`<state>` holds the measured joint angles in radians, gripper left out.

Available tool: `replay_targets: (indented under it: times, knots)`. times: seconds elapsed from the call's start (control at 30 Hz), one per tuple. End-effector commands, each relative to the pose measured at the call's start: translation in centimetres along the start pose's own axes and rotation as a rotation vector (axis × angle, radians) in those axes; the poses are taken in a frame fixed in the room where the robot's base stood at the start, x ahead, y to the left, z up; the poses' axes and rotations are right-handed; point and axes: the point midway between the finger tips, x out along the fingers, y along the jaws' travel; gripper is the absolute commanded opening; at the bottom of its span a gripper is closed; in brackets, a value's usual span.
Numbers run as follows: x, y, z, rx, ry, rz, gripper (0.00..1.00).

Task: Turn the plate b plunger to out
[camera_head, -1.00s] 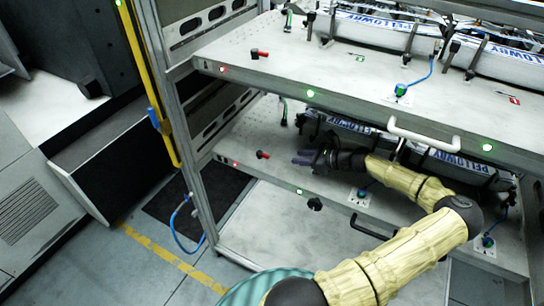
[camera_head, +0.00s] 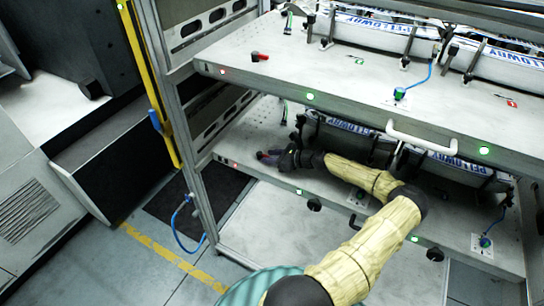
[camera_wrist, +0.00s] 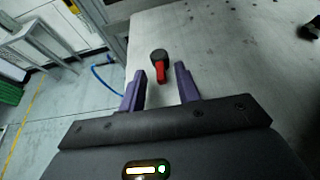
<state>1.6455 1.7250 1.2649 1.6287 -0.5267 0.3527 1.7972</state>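In the wrist view a plunger with a black round head and a red handle (camera_wrist: 161,70) stands on a pale plate (camera_wrist: 235,60). The handle points towards my gripper (camera_wrist: 160,76). My gripper is open, with one purple finger on each side of the handle and visible gaps on both sides. In the head view my gripper (camera_head: 268,156) is over the left end of the lower shelf plate (camera_head: 235,135) and largely hides the plunger there. A similar red-handled plunger (camera_head: 260,56) is on the upper plate. I cannot read a plate letter.
The upper shelf plate (camera_head: 300,60) overhangs my arm. A white handle (camera_head: 420,138) sticks out of its front edge. Labelled magazines (camera_head: 370,30) stand at the back of the shelves. A rack post (camera_head: 187,150) and blue hose (camera_head: 180,225) are to the left.

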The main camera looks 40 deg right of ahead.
Motion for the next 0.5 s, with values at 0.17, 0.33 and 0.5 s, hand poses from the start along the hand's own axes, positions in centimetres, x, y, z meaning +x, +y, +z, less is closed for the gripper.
replay_targets:
  times: [0.17, 0.33, 0.5]
  knots:
    - [-0.03, -0.01, 0.01, 0.0, 0.0, 0.0, 0.19]
    - [-0.05, 0.0, 0.01, 0.0, 0.0, 0.0, 0.0]
    - [-0.04, -0.02, -0.01, -0.001, 0.0, 0.003, 0.0]
